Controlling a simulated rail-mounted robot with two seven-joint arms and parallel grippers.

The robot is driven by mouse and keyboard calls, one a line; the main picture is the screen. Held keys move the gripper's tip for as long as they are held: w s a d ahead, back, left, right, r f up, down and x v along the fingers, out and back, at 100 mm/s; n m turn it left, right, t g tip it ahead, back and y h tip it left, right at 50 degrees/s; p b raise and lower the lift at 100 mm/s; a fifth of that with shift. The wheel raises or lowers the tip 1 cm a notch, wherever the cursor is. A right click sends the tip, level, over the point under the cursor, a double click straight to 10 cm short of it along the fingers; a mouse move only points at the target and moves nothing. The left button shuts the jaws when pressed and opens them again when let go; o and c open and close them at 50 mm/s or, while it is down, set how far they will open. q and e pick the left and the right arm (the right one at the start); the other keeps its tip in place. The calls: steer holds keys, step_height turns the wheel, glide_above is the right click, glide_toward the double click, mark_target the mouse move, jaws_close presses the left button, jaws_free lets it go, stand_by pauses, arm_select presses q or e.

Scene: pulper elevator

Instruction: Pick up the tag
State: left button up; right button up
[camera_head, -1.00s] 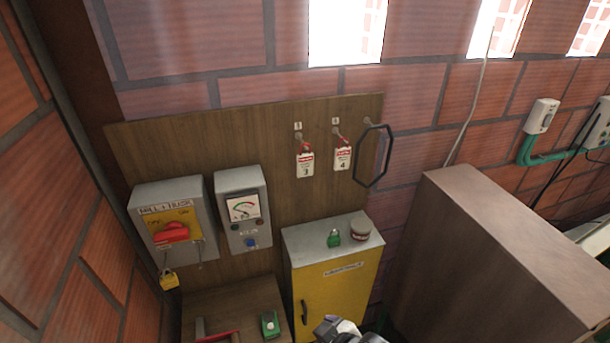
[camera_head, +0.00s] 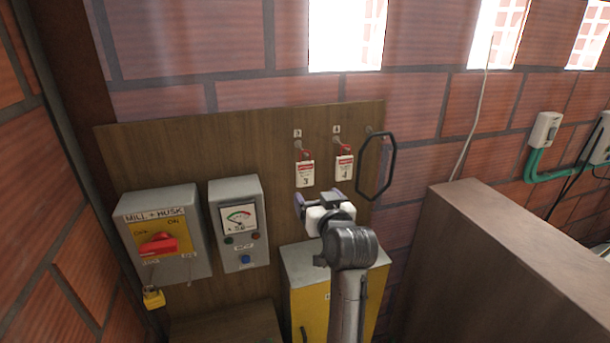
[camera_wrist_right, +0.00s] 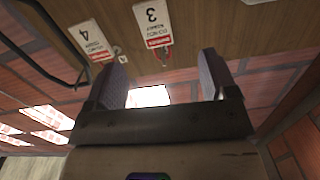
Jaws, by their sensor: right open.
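Two red-and-white tags hang from hooks on the wooden board. Tag 3 (camera_head: 305,174) hangs on the left and tag 4 (camera_head: 344,167) on the right. Both also show in the right wrist view, tag 3 (camera_wrist_right: 153,24) near the top middle and tag 4 (camera_wrist_right: 90,40) left of it. My right gripper (camera_head: 316,198) is open and empty, just below the tags in the head view. In the right wrist view its two fingers (camera_wrist_right: 163,82) stand apart, with the tags beyond them. My left gripper is not in view.
A black loop (camera_head: 376,166) hangs right of tag 4. The mill switch box (camera_head: 163,237) and meter box (camera_head: 239,222) are on the board's left. A yellow cabinet (camera_head: 304,309) stands below, partly behind my right arm. A brown block (camera_head: 500,260) stands at right.

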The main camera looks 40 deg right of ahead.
mark_target(306, 173)
steer(key=shift+n+t, duration=0.3)
steer(key=x, duration=0.2)
steer(key=p+x, duration=0.1)
steer(key=x, duration=0.2)
steer(key=r+x, duration=0.1)
steer(key=x, duration=0.2)
steer(key=shift+w+d+p, duration=0.1)
steer(key=shift+d+p, duration=0.2)
steer(key=shift+d+p+x, duration=0.15)
steer(key=shift+p+x, duration=0.35)
steer(key=shift+x, duration=0.6)
steer(key=shift+d+p+x, duration=0.15)
steer(key=shift+p+x, duration=0.3)
steer(key=shift+x, duration=0.7)
steer(key=shift+w+d+f, duration=0.1)
steer(key=shift+w+d, duration=0.05)
steer(key=shift+w, duration=0.15)
